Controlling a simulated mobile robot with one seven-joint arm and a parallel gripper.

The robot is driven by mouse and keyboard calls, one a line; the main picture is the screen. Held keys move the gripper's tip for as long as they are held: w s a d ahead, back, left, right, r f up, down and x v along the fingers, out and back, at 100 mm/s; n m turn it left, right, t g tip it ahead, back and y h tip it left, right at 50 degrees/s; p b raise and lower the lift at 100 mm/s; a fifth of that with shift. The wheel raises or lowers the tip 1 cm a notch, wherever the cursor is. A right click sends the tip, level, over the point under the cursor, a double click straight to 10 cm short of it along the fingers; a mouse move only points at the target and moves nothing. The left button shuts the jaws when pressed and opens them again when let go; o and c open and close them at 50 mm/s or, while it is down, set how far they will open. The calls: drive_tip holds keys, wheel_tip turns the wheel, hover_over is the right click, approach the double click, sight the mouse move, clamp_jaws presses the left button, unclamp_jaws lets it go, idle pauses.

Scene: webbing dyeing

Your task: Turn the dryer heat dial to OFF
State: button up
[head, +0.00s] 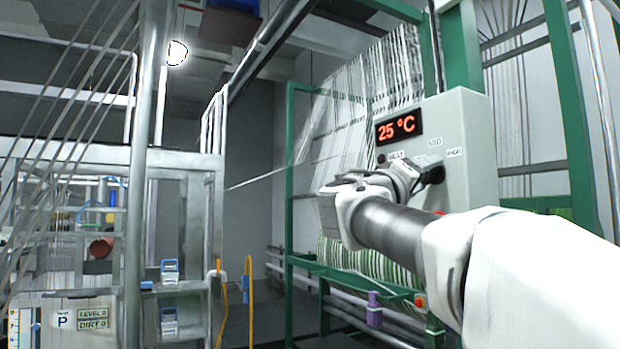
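The dryer control box (468,120) is a light grey panel at the right of the head view. Its red display (398,127) reads 25 °C. Small labels below it seem to read HEAT, MID and HIGH; any OFF mark is not visible. A dark knob-like part, apparently the heat dial (434,174), shows below the MID label. My arm reaches in from the lower right, and my gripper (418,178) is right at the dial, covering part of it. Whether the fingers touch or grip the dial is too small to tell, and the dial's pointer direction is not readable.
A green frame (572,110) stands around the box, with white webbing strands (375,90) behind it. My arm hides the box's lower part. A grey metal rack (215,200) and yellow rails (250,300) stand left, with open floor between.

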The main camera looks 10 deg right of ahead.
drive_tip(key=c, duration=0.8)
drive_tip(key=shift+r+n+p, duration=0.15)
drive_tip(key=shift+n+p, duration=0.15)
drive_tip(key=shift+n, duration=0.1)
drive_tip(key=shift+w+a+r+n+g+y+p, duration=0.15)
drive_tip(key=shift+n+g+y+p, duration=0.9)
drive_tip(key=shift+n+p, duration=3.1)
drive_tip(key=shift+w+d+r+n+g+y+p, duration=0.1)
drive_tip(key=shift+r+n+g+y+p, duration=0.3)
drive_tip(key=shift+n+g+p, duration=2.45)
drive_tip(key=shift+w+a+r+n+y+p, duration=0.1)
drive_tip(key=shift+n+y+p, duration=0.75)
drive_tip(key=shift+n+p, duration=4.6)
drive_tip(key=shift+m+p, duration=1.15)
drive_tip(key=shift+p, duration=0.05)
